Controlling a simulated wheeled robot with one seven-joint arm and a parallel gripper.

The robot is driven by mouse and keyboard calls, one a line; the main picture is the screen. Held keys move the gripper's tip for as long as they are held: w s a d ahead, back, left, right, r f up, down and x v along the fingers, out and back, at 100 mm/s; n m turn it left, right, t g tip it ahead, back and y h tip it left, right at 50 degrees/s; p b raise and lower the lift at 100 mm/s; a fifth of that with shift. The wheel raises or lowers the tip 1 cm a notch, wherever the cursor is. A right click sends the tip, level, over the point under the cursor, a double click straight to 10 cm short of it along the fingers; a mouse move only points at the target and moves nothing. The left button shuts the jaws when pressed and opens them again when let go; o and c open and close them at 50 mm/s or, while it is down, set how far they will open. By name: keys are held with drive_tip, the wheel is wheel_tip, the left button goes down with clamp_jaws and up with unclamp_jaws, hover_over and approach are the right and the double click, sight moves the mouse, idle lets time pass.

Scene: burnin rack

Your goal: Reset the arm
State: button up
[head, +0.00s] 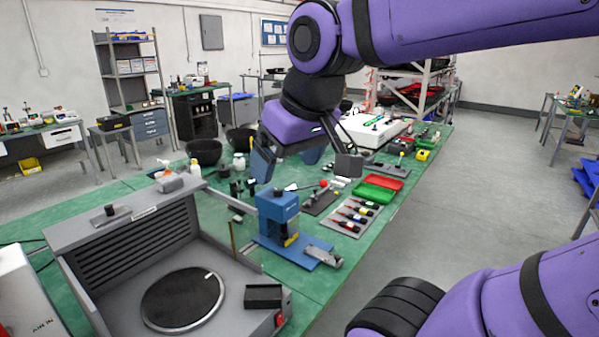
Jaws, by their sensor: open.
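My gripper (306,164) hangs from my purple arm above the green workbench (313,284), with its two dark fingers spread apart and nothing seen between them. It is over the middle of the bench, above and behind the blue press-like device (277,212). The arm reaches in from the upper right and bends down at the wrist. The fingers look clear of the bench, though their exact height cannot be told.
A grey open-lidded unit with a round black plate (183,299) fills the bench's near left. Screwdrivers on a pale mat (352,218), a red tray (384,183), a green tray (373,193) and black bowls (204,152) stand around the gripper. Grey floor (480,190) is clear at right.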

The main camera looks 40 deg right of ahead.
drive_tip(key=shift+s+d+f, duration=0.1)
drive_tip(key=shift+s+f, duration=0.3)
drive_tip(key=shift+s, duration=0.2)
drive_tip(key=shift+s+f, duration=0.4)
drive_tip(key=shift+s, duration=0.15)
